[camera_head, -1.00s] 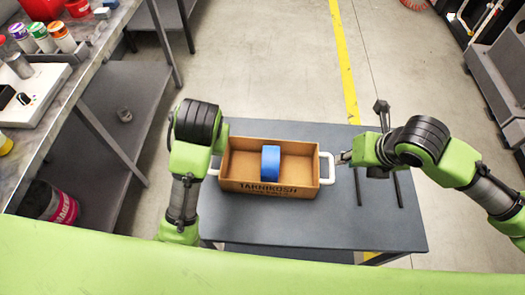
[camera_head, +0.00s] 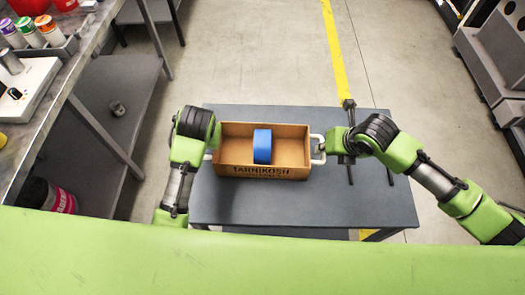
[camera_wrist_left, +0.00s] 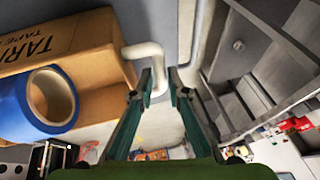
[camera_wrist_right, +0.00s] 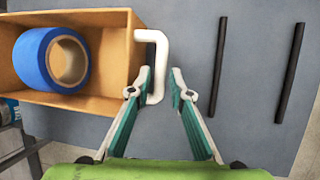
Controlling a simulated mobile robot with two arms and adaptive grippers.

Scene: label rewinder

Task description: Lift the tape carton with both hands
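The tape carton (camera_head: 235,170), an open brown cardboard box with dark lettering, sits on the grey table. A blue tape roll (camera_head: 262,146) stands inside it. It has a white handle at each end. My left gripper (camera_wrist_left: 161,75) is open, with its fingertips on either side of the left handle (camera_wrist_left: 144,50); in the head view my arm mostly hides that handle. My right gripper (camera_wrist_right: 161,75) is open, with the right handle (camera_wrist_right: 157,37) reaching between its fingertips. I cannot tell whether the fingers touch the handles.
The grey table (camera_head: 300,205) has bare room in front of the carton. Two dark bars (camera_wrist_right: 290,75) lie to its right. A workbench (camera_head: 62,75) with bottles and a shelf (camera_head: 100,130) stand on the left. Grey machinery (camera_head: 490,75) stands at the far right.

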